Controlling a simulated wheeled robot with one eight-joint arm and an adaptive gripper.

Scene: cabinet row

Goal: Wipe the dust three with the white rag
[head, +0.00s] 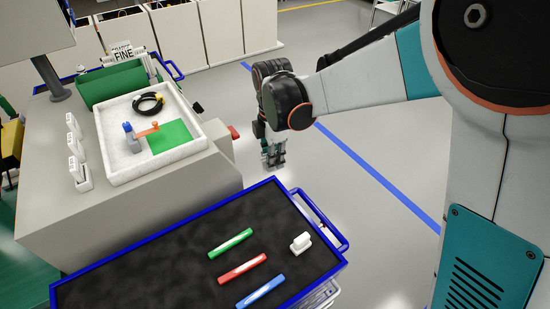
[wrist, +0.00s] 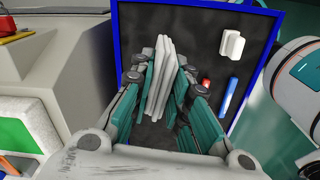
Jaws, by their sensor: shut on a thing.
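My gripper (head: 273,162) hangs in front of the cart's far edge, to the right of the grey bench, pointing down. In the wrist view its teal fingers (wrist: 166,85) are shut on the white rag (wrist: 163,68), which stands up in folds between them. The rag is not clear in the head view. The dark cart top (head: 150,250) has a blue rim and faint grey mottling. I cannot make out which patch, if any, is dust three.
On the cart lie a green marker (head: 230,243), a red marker (head: 243,268), a blue marker (head: 260,291) and a white block (head: 300,242). The bench holds a white tray (head: 112,166) with a green pad (head: 169,137) and a coiled black cable (head: 148,103). Open floor lies right of the bench.

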